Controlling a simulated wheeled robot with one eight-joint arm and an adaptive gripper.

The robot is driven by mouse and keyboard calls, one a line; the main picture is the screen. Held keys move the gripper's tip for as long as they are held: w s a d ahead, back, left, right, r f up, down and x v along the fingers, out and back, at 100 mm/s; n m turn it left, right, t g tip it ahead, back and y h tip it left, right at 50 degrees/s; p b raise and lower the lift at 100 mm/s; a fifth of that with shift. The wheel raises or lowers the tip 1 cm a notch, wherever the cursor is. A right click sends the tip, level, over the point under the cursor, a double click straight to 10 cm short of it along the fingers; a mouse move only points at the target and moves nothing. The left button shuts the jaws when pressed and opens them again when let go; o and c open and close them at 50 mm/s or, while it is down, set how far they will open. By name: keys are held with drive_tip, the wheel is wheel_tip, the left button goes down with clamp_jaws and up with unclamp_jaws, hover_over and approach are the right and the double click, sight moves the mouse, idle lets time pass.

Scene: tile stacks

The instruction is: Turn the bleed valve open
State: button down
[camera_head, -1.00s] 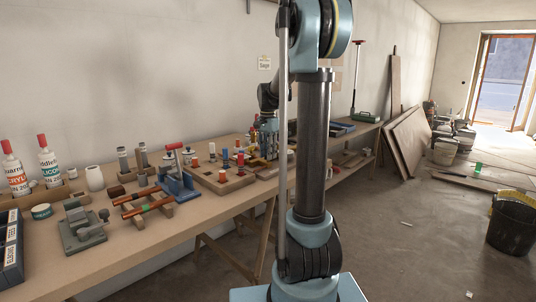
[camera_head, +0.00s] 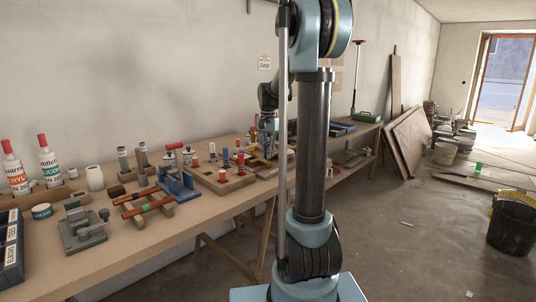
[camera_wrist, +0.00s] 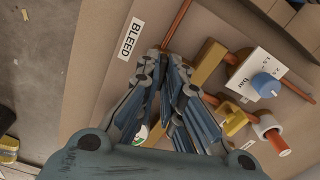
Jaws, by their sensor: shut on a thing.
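In the wrist view, my gripper (camera_wrist: 172,62) is shut at the end of a thin copper pipe (camera_wrist: 180,20), right beside the white BLEED label (camera_wrist: 130,39). The bleed valve's handle is hidden between and behind the fingers, so its angle cannot be seen. In the head view, my gripper (camera_head: 268,147) is small and low over the far part of the workbench, among the fittings there.
Right of my fingers are a gauge plate marked "bar" with a blue knob (camera_wrist: 265,85), a yellow fitting (camera_wrist: 235,122) and a copper pipe end (camera_wrist: 278,143). The workbench (camera_head: 130,262) holds bottles, clamps and blocks. A black bucket (camera_head: 510,228) stands on the floor.

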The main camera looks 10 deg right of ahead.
drive_tip(key=n, duration=0.7)
drive_tip(key=shift+w, duration=0.2)
drive_tip(key=n, duration=0.4)
drive_tip(key=shift+n, duration=2.1)
drive_tip(key=c, duration=1.7)
unclamp_jaws()
drive_tip(key=shift+s+r, duration=0.1)
wheel_tip(320, 180, up, 12)
drive_tip(key=shift+f, duration=0.15)
